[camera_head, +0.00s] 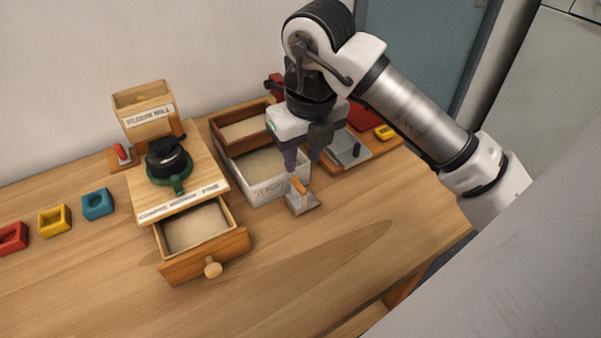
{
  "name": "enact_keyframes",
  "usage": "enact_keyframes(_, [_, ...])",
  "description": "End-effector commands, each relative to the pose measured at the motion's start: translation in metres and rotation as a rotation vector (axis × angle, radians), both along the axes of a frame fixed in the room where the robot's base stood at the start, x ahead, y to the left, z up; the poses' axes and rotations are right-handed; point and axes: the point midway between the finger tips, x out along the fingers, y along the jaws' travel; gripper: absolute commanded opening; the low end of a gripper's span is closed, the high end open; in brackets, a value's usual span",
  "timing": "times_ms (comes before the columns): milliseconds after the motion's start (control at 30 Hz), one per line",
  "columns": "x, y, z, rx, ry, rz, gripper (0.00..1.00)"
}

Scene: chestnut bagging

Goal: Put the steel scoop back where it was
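The steel scoop (303,204), with an orange-brown wooden handle, is in front of the white-walled box on the wooden table. My gripper (303,168) is pointing down just above and behind the scoop. Its two dark purple fingers are apart, and I see nothing held between them. The scoop's handle is just below the fingertips; whether they touch cannot be told.
A white-walled box (277,190) and a wooden bin (243,128) stand behind. Left is a wooden cabinet with an open drawer (205,255). Red, yellow (55,221) and blue blocks lie further left. A grey metal plate (350,157) lies right. The front table is clear.

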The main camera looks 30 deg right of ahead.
Motion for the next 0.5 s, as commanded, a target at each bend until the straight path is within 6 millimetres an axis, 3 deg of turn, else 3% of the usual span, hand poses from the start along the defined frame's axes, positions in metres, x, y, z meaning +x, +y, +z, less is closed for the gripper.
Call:
enact_keyframes(200, [-0.003, 0.000, 0.023, 0.000, -0.001, 0.000, 0.33])
enact_keyframes(500, [-0.004, 0.000, 0.026, 0.001, 0.000, 0.000, 0.33])
